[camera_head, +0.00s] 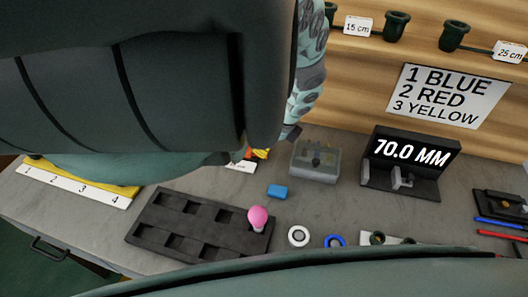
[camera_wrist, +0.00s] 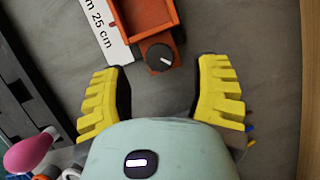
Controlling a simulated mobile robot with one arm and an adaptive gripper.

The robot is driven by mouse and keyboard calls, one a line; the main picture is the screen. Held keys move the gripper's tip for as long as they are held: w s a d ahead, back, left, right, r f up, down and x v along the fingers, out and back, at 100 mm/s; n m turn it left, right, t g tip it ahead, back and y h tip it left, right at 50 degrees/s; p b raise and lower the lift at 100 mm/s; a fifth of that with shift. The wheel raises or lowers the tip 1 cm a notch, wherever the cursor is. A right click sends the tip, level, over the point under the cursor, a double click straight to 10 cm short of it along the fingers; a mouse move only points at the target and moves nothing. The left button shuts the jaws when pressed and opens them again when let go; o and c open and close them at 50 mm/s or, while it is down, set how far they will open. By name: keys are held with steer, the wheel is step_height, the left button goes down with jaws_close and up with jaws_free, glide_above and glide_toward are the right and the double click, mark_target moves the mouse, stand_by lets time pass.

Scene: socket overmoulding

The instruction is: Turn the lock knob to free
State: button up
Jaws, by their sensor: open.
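In the wrist view a dark round knob (camera_wrist: 159,58) with a white pointer line sits at the near end of an orange fixture (camera_wrist: 147,14). The pointer slants towards the lower right. My gripper (camera_wrist: 162,72) has its two yellow ribbed fingers spread wide, one on each side of the knob, with gaps to both. Nothing is held between them. I cannot tell the height of the fingers above the knob. In the head view my own arm covers most of this area, and the knob cannot be made out.
A white strip marked 25 cm (camera_wrist: 103,26) lies left of the fixture. A dark tray (camera_head: 150,237) with a pink bulb (camera_head: 258,216) stands at the front. A blue block (camera_head: 279,191), a grey box (camera_head: 315,163) and a 70.0 MM display (camera_head: 411,153) stand farther right.

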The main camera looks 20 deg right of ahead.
steer(key=shift+x, duration=1.45)
steer(key=shift+c, duration=0.2)
